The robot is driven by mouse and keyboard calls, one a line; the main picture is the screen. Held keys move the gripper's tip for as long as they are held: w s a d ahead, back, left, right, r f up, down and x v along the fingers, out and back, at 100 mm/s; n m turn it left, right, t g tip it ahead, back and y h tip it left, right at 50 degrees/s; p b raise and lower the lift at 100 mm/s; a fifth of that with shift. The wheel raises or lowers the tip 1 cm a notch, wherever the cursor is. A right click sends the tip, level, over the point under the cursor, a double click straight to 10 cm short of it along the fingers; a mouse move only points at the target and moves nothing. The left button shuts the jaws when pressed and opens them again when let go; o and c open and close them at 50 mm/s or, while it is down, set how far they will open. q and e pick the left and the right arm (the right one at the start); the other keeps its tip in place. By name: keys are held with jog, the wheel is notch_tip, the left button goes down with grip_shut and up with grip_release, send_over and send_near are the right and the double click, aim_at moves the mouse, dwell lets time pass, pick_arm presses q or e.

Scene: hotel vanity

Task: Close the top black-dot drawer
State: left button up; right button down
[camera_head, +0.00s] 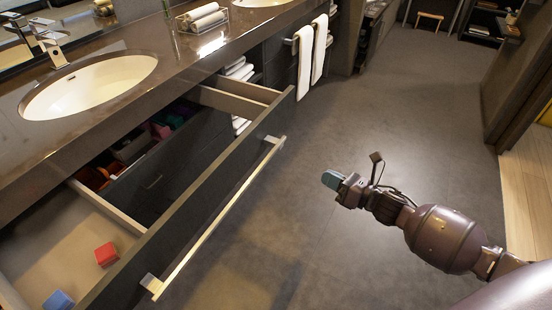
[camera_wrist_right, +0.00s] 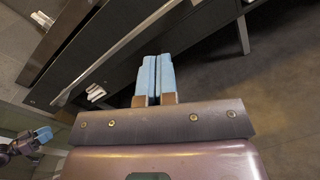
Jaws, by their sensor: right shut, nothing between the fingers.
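The top drawer is pulled out from under the counter. Its dark front panel (camera_head: 205,195) carries a long metal handle (camera_head: 215,222). No black dot can be made out on it. A red block (camera_head: 106,254) and a blue block (camera_head: 58,301) lie inside its near section. My right gripper (camera_head: 331,180) is shut and empty, out over the floor to the right of the drawer front, apart from it. In the right wrist view its blue fingers (camera_wrist_right: 153,80) are together, with a dark panel and long bar beyond. A blue-tipped gripper (camera_wrist_right: 42,134), seemingly my left, shows small at the left edge.
The stone counter (camera_head: 180,60) with two sinks runs along the left. Below the open drawer, coloured items (camera_head: 130,145) sit in a dark compartment. White towels (camera_head: 312,50) hang from a rail farther back. The floor (camera_head: 390,110) around my right arm is clear.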

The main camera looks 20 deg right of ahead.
notch_tip(320, 180, down, 2)
jog(key=w+n+g+y+b, duration=0.1)
jog(key=w+n, duration=0.1)
jog(key=n, duration=0.2)
jog(key=n+b, duration=0.2)
jog(key=b, duration=0.1)
send_near(274, 153)
jog(key=x, duration=0.6)
jog(key=shift+w+a+f+y, duration=0.2)
jog(key=shift+w+a+y, duration=0.15)
jog(key=shift+w, duration=0.35)
pick_arm(q)
jog(key=f, duration=0.1)
jog(key=d+f, duration=0.1)
jog(key=f, duration=0.1)
jog(key=shift+w+m, duration=0.2)
jog(key=shift+m, duration=0.2)
jog(key=shift+s, duration=0.15)
